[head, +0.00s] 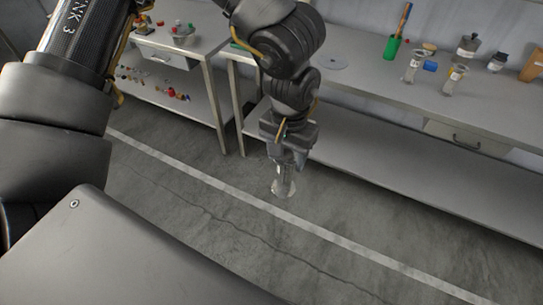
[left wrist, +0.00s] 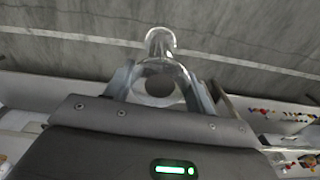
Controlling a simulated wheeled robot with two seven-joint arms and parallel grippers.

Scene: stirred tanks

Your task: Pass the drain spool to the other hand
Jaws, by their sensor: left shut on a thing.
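The drain spool, a clear glass-like flanged piece (head: 284,188), hangs from my left gripper (head: 287,160) over the floor in the head view. In the left wrist view the spool (left wrist: 160,42) sticks out beyond the fingers, its narrow flanged end away from me. My left gripper (left wrist: 160,88) is shut on the spool's wider end, with a finger on either side. The fingers cover part of that end. My right gripper shows in neither view.
A steel bench (head: 350,76) at the back right bears a green cup (head: 392,48) with tools, glass pieces (head: 413,66), a blue block (head: 430,66) and bottles. Another bench (head: 205,38) with a lower shelf stands at left. The floor (head: 200,230) in front is clear.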

